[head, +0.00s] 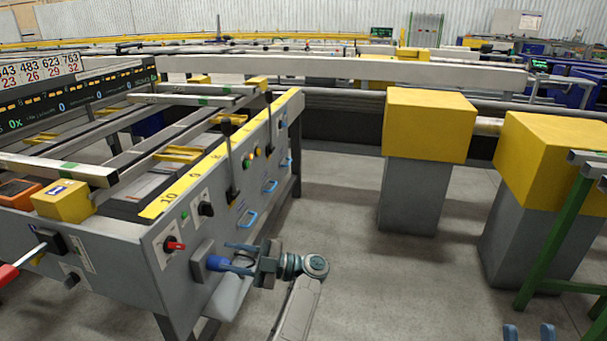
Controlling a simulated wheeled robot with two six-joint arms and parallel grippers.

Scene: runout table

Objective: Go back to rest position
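My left gripper (238,258) reaches in at the lower middle, in front of the grey side panel of the runout table (120,250). Its two bluish fingers are spread apart and point left at a blue knob (218,264) on a grey box. The knob's end lies between or just by the fingertips; I cannot tell if they touch. My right gripper (528,333) shows only as two blue fingertips, apart, at the bottom edge on the right, with nothing visible between them.
A red knob (174,245), a red-handled lever (10,274) and blue handles (247,219) are on the panel. Two yellow-topped grey pedestals (425,125) (555,160) stand right. A green frame (555,235) stands at the right edge. Grey floor (350,215) between is clear.

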